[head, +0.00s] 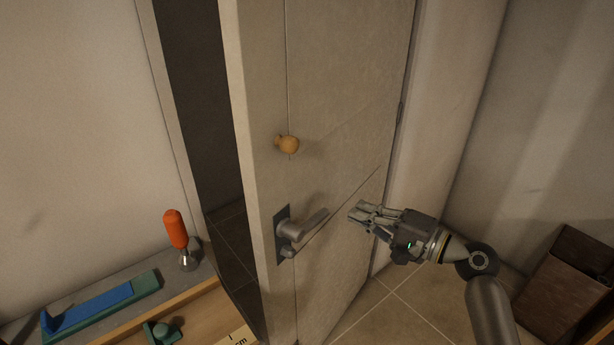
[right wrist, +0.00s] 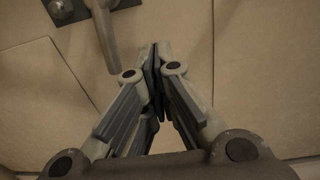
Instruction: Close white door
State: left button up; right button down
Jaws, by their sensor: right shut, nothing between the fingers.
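The white door (head: 335,110) stands ajar in the head view, with a dark gap on its left side. A round wooden knob (head: 288,145) sits on its face. Below the knob is a grey lever handle (head: 301,226) on a dark plate; the handle also shows at the top left of the right wrist view (right wrist: 106,38). My right gripper (head: 354,210) is shut and empty, just right of the handle tip and in front of the door face. In the right wrist view its fingertips (right wrist: 155,50) meet. I cannot tell whether they touch the door. My left gripper is not in view.
A bench (head: 205,300) at the lower left holds an orange-handled tool (head: 176,236) and a blue and green block (head: 100,305). A brown box (head: 566,285) stands on the floor at the lower right. Tiled floor (head: 385,315) is clear before the door.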

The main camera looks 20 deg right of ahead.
notch_tip(320, 180, up, 3)
jog(key=p, duration=0.5)
send_near(297, 179)
jog(key=shift+y, duration=0.3)
jog(key=x, duration=0.6)
jog(key=shift+w, duration=0.15)
jog(key=shift+w+a, duration=0.25)
jog(key=shift+w, duration=0.15)
jog(key=shift+f, duration=0.1)
